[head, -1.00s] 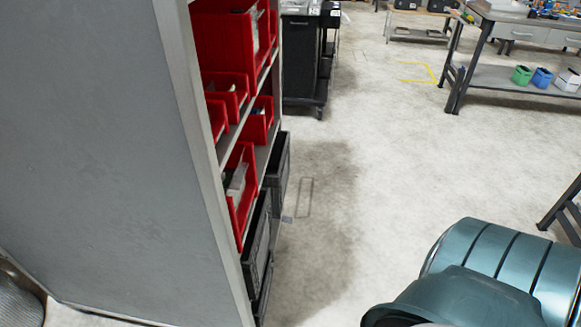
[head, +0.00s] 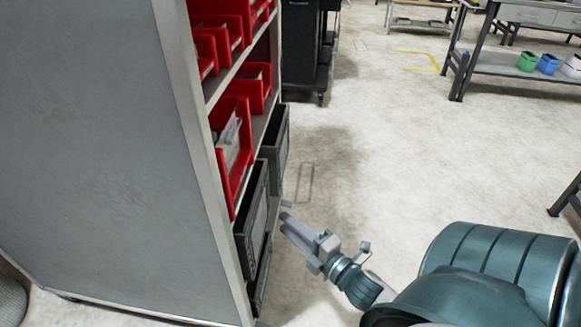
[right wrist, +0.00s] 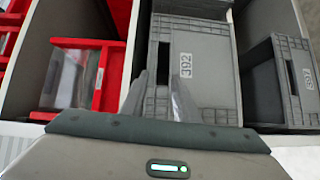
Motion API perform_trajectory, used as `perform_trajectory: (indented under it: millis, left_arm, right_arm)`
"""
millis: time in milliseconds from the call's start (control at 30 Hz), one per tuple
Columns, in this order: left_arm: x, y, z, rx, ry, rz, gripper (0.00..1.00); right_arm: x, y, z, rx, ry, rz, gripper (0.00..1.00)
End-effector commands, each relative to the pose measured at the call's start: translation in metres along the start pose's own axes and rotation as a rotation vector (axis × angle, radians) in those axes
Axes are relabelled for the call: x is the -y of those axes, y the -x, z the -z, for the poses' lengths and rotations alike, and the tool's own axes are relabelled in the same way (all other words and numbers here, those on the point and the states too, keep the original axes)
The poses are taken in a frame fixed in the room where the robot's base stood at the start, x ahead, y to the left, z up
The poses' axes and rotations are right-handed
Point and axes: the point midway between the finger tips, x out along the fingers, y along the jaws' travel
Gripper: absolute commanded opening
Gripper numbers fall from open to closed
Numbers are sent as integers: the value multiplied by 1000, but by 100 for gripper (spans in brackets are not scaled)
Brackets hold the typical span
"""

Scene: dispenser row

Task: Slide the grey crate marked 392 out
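The grey crate marked 392 (right wrist: 215,55) is in the middle of the right wrist view, its label turned sideways. A dark handle slot (right wrist: 162,63) shows in its front. My right gripper (right wrist: 157,82) is in front of this crate, its two fingers apart, one on each side of the slot's line, with nothing between them. Whether the fingertips touch the crate cannot be told. In the head view my right gripper (head: 286,222) points at the lower shelf front, beside a dark crate (head: 252,222) whose label is not readable. My left gripper is not in view.
Red bins (head: 230,150) fill the shelves above the crates. Another grey crate (right wrist: 290,77) sits beside the 392 crate in the wrist view. The grey cabinet side (head: 100,150) stands at left. The floor (head: 400,170) right of the shelves is clear.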

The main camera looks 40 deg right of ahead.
Motion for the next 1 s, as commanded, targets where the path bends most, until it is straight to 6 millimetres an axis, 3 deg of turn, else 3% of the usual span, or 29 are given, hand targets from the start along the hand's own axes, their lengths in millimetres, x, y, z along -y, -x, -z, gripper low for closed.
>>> perform_trajectory:
  millis: [167,633,1000]
  left_arm:
    - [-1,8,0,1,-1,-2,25]
    - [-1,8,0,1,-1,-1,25]
    - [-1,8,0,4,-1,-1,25]
  right_arm:
    - [-15,2,1,-12,57,-35,28]
    - [-15,-3,1,-12,53,-34,28]
    - [-17,-43,2,-12,52,-35,28]
